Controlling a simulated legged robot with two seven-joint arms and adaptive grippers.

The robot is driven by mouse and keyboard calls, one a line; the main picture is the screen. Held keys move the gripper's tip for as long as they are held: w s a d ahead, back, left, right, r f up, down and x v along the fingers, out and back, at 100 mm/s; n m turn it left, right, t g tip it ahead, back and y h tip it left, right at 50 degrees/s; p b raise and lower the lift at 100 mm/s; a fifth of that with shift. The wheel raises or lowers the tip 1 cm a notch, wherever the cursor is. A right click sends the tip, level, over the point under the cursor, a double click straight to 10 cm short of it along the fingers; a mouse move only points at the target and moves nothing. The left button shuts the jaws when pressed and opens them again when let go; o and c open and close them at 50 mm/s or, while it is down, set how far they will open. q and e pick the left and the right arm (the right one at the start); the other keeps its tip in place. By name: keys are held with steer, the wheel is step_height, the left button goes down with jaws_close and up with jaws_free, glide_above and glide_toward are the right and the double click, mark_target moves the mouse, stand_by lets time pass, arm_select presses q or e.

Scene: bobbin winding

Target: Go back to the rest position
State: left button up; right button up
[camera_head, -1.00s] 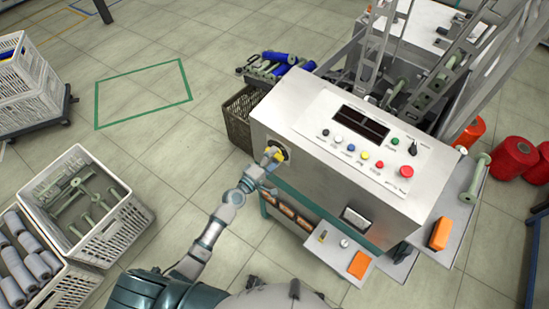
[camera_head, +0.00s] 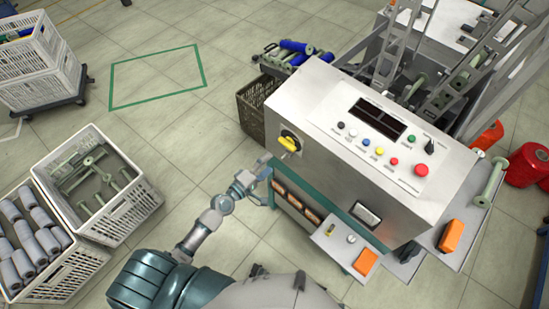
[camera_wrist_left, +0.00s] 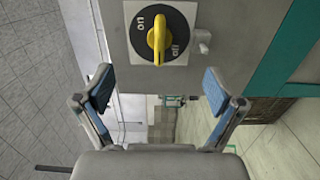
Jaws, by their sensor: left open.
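My left gripper (camera_head: 264,168) is open and empty, low in front of the left end of the grey control cabinet (camera_head: 310,100). In the left wrist view its two blue-padded fingers (camera_wrist_left: 160,92) stand wide apart. A yellow rotary switch (camera_head: 289,144) on the cabinet's end is apart from the fingers. In the left wrist view the switch (camera_wrist_left: 158,40) sits beyond the fingertips, on a black dial marked "on" and "off". My right gripper is not in view.
White crates with green bobbins (camera_head: 98,184) and grey spools (camera_head: 35,240) stand at the left. A dark crate (camera_head: 255,105) stands behind the cabinet. An orange box (camera_head: 451,236) lies on the cabinet's right shelf.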

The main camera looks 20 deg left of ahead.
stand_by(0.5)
arm_select(q)
steer(key=s+a+f+m+g+y, duration=0.1)
steer(key=s+f+m+g, duration=0.2)
steer(key=f, duration=0.8)
steer(key=s+a+f+m+g+y, duration=0.15)
steer(key=s+f, duration=0.35)
steer(key=f, duration=0.6)
steer(key=s+f+m+g+y, duration=0.2)
steer(key=s+f+m+g, duration=0.15)
steer(key=f, duration=0.75)
steer(key=s+f+m+g+y, duration=0.1)
steer(key=s+f+m+g, duration=0.1)
steer(key=s+f, duration=0.3)
steer(key=s+a+f+m+g+y, duration=0.1)
steer(key=s+f, duration=0.5)
steer(key=s, duration=0.7)
steer(key=s+f+m+g+y, duration=0.1)
steer(key=s+f+m+g, duration=0.3)
steer(key=s, duration=0.5)
step_height(320, 180, down, 2)
steer(key=shift+s+a+f, duration=0.1)
steer(key=shift+s+a, duration=0.15)
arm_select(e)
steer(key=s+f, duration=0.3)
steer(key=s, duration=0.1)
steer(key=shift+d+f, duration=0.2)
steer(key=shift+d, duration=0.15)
